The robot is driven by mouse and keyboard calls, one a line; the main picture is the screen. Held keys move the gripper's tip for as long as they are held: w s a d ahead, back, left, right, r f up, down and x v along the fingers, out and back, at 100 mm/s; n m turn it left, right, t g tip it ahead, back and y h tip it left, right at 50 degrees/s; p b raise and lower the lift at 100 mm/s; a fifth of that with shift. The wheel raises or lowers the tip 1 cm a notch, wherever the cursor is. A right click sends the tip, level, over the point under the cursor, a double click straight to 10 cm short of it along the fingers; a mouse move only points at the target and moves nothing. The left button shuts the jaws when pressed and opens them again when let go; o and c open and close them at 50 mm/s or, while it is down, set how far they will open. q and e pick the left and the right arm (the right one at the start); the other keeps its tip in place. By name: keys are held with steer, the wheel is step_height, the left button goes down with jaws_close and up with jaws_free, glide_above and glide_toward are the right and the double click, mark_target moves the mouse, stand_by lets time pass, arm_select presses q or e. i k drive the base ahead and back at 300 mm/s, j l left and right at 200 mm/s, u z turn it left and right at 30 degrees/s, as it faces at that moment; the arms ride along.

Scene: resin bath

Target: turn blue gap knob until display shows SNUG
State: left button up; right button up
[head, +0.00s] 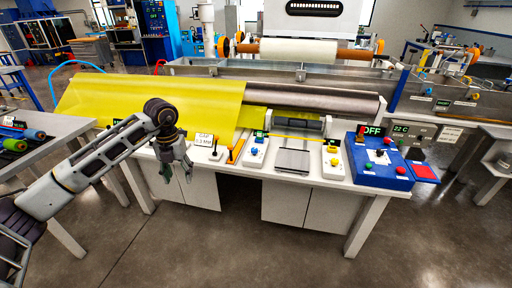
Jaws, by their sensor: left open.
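A small blue knob (254,151) sits on a narrow white control box (251,162) near the front edge of the white bench. A small dark display with green marks (260,135) stands behind it; its text is too small to read. My left gripper (177,174) points down in front of the bench's left part, left of the blue knob and apart from it. Its fingers are open, with nothing seen between them. My right gripper is not in the view.
An orange lever (236,150) and a 0.3 MM label (205,139) lie between gripper and knob. Right of the knob are a grey plate (293,160), a yellow knob (334,162) and a blue OFF panel (378,163). Yellow sheet (150,100) covers the bench's back left.

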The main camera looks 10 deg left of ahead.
mark_target(254, 150)
steer(key=i+l, duration=0.5)
steer(key=i, duration=0.15)
steer(key=i+l, duration=0.5)
steer(key=i, duration=0.1)
